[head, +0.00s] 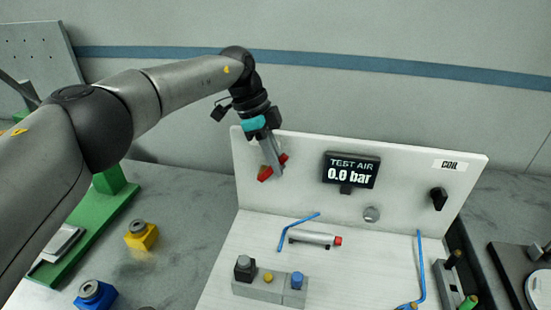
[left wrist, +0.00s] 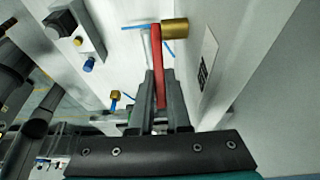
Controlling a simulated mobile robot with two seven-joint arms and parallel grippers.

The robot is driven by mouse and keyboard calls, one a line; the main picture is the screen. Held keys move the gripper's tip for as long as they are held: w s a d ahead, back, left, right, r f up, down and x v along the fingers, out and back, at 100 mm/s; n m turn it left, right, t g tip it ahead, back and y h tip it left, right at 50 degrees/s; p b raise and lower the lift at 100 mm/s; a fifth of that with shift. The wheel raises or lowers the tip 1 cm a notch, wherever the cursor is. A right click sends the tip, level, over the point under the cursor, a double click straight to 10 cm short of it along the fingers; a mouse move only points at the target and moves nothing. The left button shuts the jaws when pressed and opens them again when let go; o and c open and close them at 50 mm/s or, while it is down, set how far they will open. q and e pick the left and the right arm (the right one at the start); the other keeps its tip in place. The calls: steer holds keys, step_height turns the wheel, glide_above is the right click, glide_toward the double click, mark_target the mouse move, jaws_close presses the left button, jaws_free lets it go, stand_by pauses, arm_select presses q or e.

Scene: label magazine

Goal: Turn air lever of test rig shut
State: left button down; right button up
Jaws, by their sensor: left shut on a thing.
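The air lever (head: 264,174) is a red bar on the left part of the test rig's white upright panel (head: 310,150). In the head view it slants from lower left to upper right behind my left gripper (head: 271,158), which hides its middle. In the left wrist view the red lever (left wrist: 157,50) runs between the fingers of my left gripper (left wrist: 160,88), which is shut on it. A brass fitting (left wrist: 180,31) sits beside the lever's far end. The display (head: 350,170) reads "TEST AIR 0.0 bar". My right gripper is not in view.
On the rig's base stand a grey block with buttons (head: 262,289), a red-tipped cylinder (head: 313,238) and blue hoses (head: 420,265). A black knob (head: 438,198) is on the panel's right. Yellow (head: 141,236) and blue (head: 95,294) blocks stand on the left bench.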

arm_select(q)
steer(key=shift+s+d+y+p, duration=0.15)
steer(key=shift+d+y+p, duration=0.25)
steer(key=shift+y+p, duration=0.5)
steer(key=shift+d+f+y+p, duration=0.25)
steer(key=shift+f+y+p, duration=0.05)
steer(key=shift+y+p, duration=0.1)
steer(key=shift+d+f+t+y, duration=0.2)
steer(key=shift+f+t+y, duration=0.1)
steer(key=shift+f+y, duration=0.3)
steer(key=shift+s+d+f+y+b, duration=0.1)
steer(key=shift+d+f+y+b, duration=0.1)
steer(key=shift+y+b, duration=0.55)
steer(key=shift+a, duration=0.1)
steer(key=c, duration=0.9)
jaws_free()
